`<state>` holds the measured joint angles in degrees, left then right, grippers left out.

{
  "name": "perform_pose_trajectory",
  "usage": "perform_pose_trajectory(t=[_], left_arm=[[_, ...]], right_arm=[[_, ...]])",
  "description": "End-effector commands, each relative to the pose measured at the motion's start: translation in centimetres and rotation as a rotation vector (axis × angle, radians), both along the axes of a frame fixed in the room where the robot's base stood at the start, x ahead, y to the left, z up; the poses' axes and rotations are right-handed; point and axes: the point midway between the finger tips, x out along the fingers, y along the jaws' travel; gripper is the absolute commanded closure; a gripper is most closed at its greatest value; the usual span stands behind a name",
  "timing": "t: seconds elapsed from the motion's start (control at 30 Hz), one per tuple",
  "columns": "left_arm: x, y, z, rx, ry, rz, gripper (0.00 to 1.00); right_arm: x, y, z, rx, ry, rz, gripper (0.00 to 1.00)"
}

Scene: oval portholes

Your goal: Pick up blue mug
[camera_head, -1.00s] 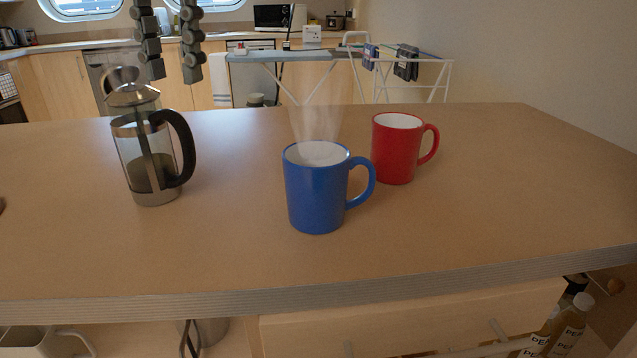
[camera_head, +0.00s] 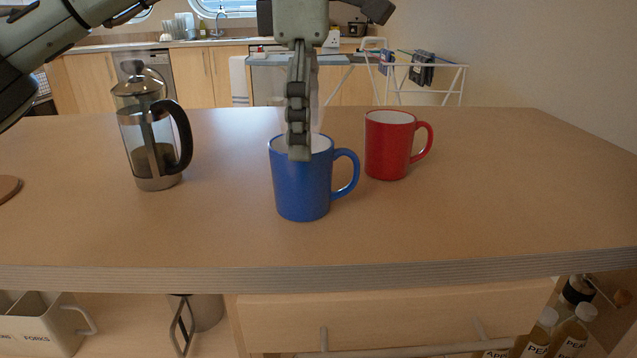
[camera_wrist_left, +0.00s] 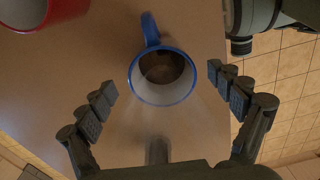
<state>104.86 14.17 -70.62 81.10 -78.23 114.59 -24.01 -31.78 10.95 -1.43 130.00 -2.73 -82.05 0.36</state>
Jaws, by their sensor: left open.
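The blue mug (camera_head: 302,190) stands upright on the wooden counter (camera_head: 450,215), its handle to the right; steam rises from it. My left gripper (camera_head: 299,152) comes down from above, its near finger overlapping the mug's rim in the head view. In the left wrist view the blue mug (camera_wrist_left: 163,95) is seen from above with dark liquid inside, and its handle points up the picture. The open fingers of my left gripper (camera_wrist_left: 162,80) are spread on either side of the mug, with gaps visible; nothing is held. My right gripper is not in view.
A red mug (camera_head: 388,150) stands close behind and right of the blue mug. A glass French press (camera_head: 150,150) stands to the left. A round brown piece (camera_head: 8,188) lies at the far left. The counter's front edge (camera_head: 300,278) is near; the right side is clear.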

Motion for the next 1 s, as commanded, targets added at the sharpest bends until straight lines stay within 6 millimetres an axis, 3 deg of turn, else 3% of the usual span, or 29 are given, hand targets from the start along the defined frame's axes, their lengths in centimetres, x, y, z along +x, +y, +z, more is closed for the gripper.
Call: perform_pose_trajectory(t=[0.47,0.7,1.0], left_arm=[[-0.1,0.0,-3.9,-0.002,0.002,0.054,0.08],[-0.2,0.3,-7.4,-0.003,0.002,0.053,0.08],[-0.2,0.3,-8.0,-0.003,-0.001,0.053,0.10]], right_arm=[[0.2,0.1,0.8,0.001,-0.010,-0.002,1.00],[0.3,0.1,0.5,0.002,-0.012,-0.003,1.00],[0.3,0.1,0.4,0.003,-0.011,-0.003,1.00]])
